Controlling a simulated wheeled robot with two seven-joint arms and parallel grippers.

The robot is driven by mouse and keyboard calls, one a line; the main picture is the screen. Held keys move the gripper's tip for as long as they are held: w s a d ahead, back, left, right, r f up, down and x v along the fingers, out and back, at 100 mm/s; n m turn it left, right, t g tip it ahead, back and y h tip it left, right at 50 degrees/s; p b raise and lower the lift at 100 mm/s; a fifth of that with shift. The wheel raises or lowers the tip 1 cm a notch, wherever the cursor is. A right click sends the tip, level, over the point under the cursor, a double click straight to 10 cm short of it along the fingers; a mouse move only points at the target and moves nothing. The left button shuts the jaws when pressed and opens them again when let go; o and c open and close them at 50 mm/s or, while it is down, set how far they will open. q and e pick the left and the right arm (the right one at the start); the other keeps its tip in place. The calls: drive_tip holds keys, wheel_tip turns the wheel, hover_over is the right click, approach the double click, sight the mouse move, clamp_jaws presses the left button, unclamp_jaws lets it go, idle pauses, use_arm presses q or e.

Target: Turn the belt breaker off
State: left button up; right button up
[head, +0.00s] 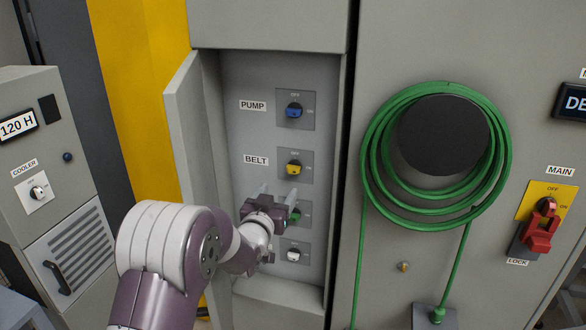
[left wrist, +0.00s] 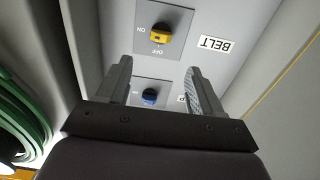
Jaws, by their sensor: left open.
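The belt breaker is a yellow knob (head: 294,168) on a dark plate, beside the BELT label (head: 256,160) in an open cabinet recess. OFF is marked above it and ON to its right. Its grip looks roughly horizontal, but it is too small to be sure. My left gripper (head: 278,192) is open and empty, just below the belt knob and in front of the green knob (head: 296,215), partly hiding it. In the left wrist view, which is upside down, the yellow knob (left wrist: 160,34) shows beyond the fingertips (left wrist: 158,68), apart from them. My right gripper is not in view.
The blue PUMP knob (head: 293,110) is above, and a white knob (head: 293,254) is below. A green hose (head: 375,170) hangs to the right, near the red MAIN switch (head: 541,225).

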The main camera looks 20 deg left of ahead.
sight(292, 170)
use_arm(q)
drive_tip(key=w+p, duration=0.5)
drive_tip(key=w, duration=0.6)
drive_tip(key=shift+w+d, duration=0.1)
drive_tip(key=shift+d, duration=0.1)
drive_tip(key=shift+w, duration=0.35)
drive_tip(key=c, duration=1)
